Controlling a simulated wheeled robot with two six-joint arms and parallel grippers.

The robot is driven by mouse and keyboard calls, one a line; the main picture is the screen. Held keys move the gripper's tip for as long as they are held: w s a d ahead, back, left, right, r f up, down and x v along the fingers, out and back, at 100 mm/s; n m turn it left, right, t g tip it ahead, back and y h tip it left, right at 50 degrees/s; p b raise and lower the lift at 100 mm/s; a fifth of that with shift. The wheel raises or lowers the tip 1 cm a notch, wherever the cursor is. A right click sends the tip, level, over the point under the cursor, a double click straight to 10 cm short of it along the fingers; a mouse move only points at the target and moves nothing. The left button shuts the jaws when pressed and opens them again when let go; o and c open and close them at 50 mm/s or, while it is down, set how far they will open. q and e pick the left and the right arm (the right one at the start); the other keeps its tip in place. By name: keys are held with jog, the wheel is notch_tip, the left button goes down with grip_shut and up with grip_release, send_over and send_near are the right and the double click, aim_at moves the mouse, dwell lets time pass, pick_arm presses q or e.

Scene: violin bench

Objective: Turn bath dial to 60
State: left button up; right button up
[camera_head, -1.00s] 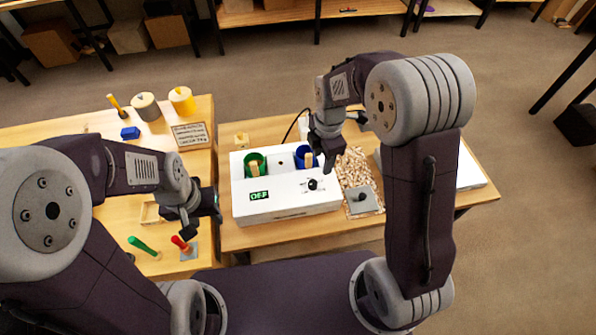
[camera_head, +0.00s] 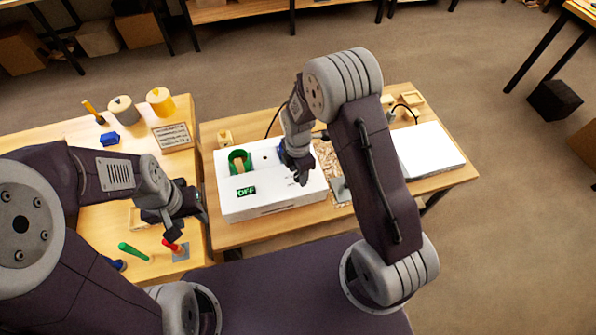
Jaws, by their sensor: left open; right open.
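The bath is a white box (camera_head: 262,207) on the right-hand bench. A green display (camera_head: 245,191) on it reads OFF. A green pot (camera_head: 239,160) sits in the left of its top. The blue pot is mostly hidden by my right gripper. My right gripper (camera_head: 301,178) is open and points down over the right front of the bath, where the dial is. It hides the dial, so I cannot tell whether it touches it or how the dial is turned. My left gripper (camera_head: 180,222) is open above the left bench, near a red-handled tool (camera_head: 171,246).
A tray of wood chips (camera_head: 328,160) and a white flat panel (camera_head: 428,150) lie right of the bath. The left bench carries a green-handled tool (camera_head: 133,251), a blue block (camera_head: 110,139), a sign (camera_head: 172,137) and yellow and grey jars. A gap separates the benches.

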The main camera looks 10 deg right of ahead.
grip_shut()
